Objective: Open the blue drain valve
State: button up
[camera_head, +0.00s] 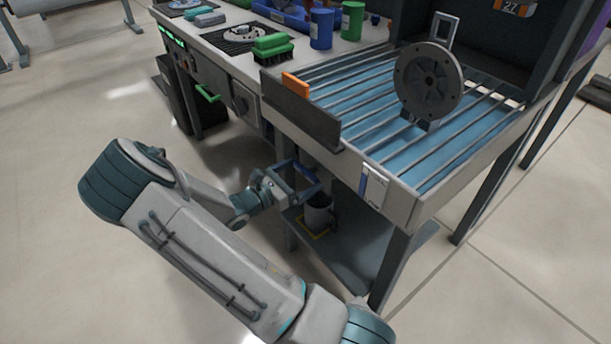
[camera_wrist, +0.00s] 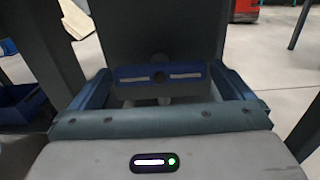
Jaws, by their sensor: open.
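In the wrist view, the blue drain valve handle (camera_wrist: 130,74) is a flat horizontal blue bar with two pale strips and a dark round hub, in front of a dark panel. My gripper (camera_wrist: 162,84) is open, with one finger on each side of the bar's ends. I cannot tell whether the fingers touch it. In the head view, my gripper (camera_head: 302,174) is under the front edge of the rack table, beside a leg. I cannot make out the valve there.
A grey pot (camera_head: 319,212) stands on a yellow-marked spot on the lower shelf (camera_head: 352,262). The slatted blue basin (camera_head: 375,115) with a round disc (camera_head: 428,80) is above my gripper. An orange block (camera_head: 295,84) and green brush (camera_head: 273,46) are nearby.

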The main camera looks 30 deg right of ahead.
jog(key=shift+w+d, duration=0.15)
jog(key=shift+d, duration=0.95)
jog(key=c, duration=0.7)
